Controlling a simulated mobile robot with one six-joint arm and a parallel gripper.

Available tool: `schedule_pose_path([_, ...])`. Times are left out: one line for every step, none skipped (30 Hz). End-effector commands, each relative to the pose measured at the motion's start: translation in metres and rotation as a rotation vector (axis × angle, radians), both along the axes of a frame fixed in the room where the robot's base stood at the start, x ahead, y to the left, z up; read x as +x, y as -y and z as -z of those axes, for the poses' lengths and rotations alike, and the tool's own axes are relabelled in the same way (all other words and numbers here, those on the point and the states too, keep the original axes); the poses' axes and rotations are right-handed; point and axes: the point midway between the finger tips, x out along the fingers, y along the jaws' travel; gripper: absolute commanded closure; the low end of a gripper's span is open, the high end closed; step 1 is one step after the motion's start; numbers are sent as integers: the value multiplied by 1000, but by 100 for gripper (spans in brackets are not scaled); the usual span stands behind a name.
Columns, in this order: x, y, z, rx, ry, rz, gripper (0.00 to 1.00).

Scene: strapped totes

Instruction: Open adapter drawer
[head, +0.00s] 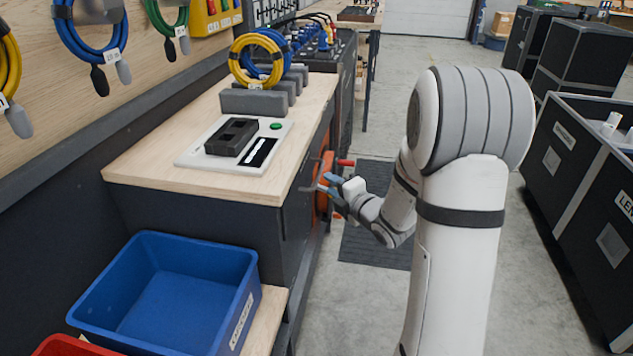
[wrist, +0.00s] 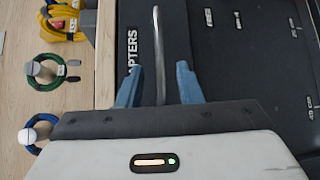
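The adapter drawer (wrist: 140,75) is a dark front with a white label ending in "PTERS"; the label's start is hidden by a finger. Its metal bar handle (wrist: 158,35) runs up the middle of the wrist view. My gripper (wrist: 160,75) has its two blue fingers apart, one on each side of the handle's near end, with gaps visible between fingers and bar. In the head view my gripper (head: 328,184) is beside the bench's right side, near a thin handle (head: 307,189). The drawer looks shut.
The wooden benchtop (head: 150,165) carries a white panel with a black block (head: 231,137) and grey holders with cables. A blue tote (head: 165,295) stands in front. An orange object (head: 323,185) is behind my gripper. Black cases (head: 580,160) stand right; the aisle floor between is open.

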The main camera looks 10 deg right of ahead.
Motion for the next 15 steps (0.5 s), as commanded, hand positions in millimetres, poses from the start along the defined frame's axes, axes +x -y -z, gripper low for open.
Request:
schedule_pose_path([6, -4, 1, 0, 1, -3, 67])
schedule_pose_path([10, -5, 1, 0, 1, -3, 67])
schedule_pose_path([16, -8, 2, 1, 0, -3, 67])
schedule_pose_path([21, -10, 3, 1, 0, -4, 67])
schedule_pose_path([26, -12, 4, 1, 0, -4, 67])
schedule_pose_path([32, -14, 5, 1, -1, -3, 67])
schedule_pose_path([37, -16, 6, 1, -1, -2, 67])
schedule_pose_path([41, -18, 6, 2, -1, -3, 67])
schedule_pose_path([46, -20, 7, 1, -1, -3, 67])
schedule_pose_path([50, -22, 7, 1, -1, -3, 67])
schedule_pose_path([53, -23, 8, 2, -2, -2, 67])
schedule_pose_path([56, -24, 9, 2, -2, -1, 67])
schedule_pose_path([59, -25, 9, 2, -2, -1, 67])
schedule_pose_path([61, -26, 9, 2, -2, -1, 67])
schedule_pose_path([63, -27, 9, 2, -2, 0, 67])
